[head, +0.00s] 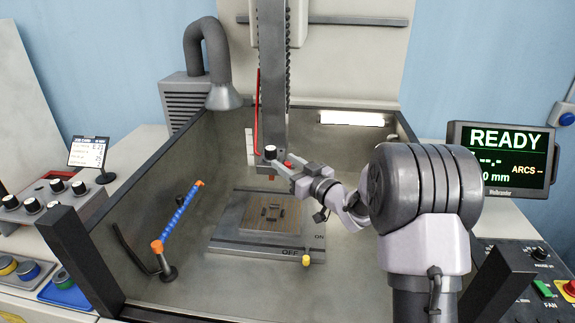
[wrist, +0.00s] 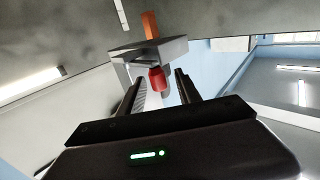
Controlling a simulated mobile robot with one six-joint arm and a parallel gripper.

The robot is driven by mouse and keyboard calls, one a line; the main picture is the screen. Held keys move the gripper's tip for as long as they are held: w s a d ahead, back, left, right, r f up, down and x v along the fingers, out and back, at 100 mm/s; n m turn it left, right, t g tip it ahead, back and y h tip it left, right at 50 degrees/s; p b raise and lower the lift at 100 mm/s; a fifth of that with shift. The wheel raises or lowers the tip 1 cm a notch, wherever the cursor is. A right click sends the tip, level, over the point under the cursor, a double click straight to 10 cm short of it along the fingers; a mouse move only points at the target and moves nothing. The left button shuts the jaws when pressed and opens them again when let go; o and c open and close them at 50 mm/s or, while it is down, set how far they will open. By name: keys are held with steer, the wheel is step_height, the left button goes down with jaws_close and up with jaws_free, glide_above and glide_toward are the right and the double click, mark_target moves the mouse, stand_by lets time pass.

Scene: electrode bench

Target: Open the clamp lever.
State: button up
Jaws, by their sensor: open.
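The clamp is a grey block (wrist: 148,50) under the machine's vertical column, with a copper-coloured electrode (wrist: 151,25) at it. A red knob (wrist: 157,78), apparently the clamp lever's end, shows in the wrist view. In the head view a small red part (head: 288,164) shows beside the column's lower end. My gripper (wrist: 160,88) is open, its two fingers on either side of the red knob in the picture. I cannot tell whether they touch it. In the head view my gripper (head: 297,172) reaches the clamp from the right and partly hides it.
A blue hose (head: 180,215) with orange ends stands at the left. A small yellow knob (head: 306,260) is at the fixture's front. The screen (head: 505,155) reads READY.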

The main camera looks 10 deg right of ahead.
jaws_close()
stand_by(1.3)
